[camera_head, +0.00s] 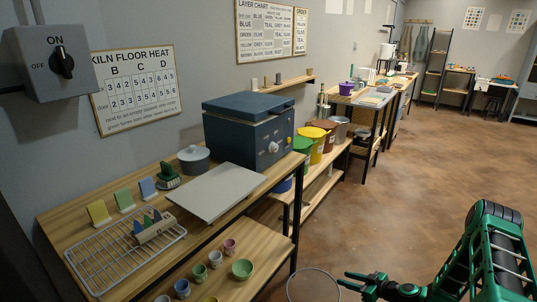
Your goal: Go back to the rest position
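My gripper (343,279), green and black, is at the bottom of the view, right of centre. It is over the brown floor, to the right of the wooden workbench (235,215) and apart from it. Its two fingers point left and look spread, with nothing seen between them. My green and black arm reaches it from the lower right.
The workbench holds a wire rack (95,268), a grey board (215,188), a lidded pot (194,158) and a blue kiln (248,128). Small cups stand on its lower shelf. A thin pale ring (290,287) shows beside my gripper. Floor (400,185) beyond is clear.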

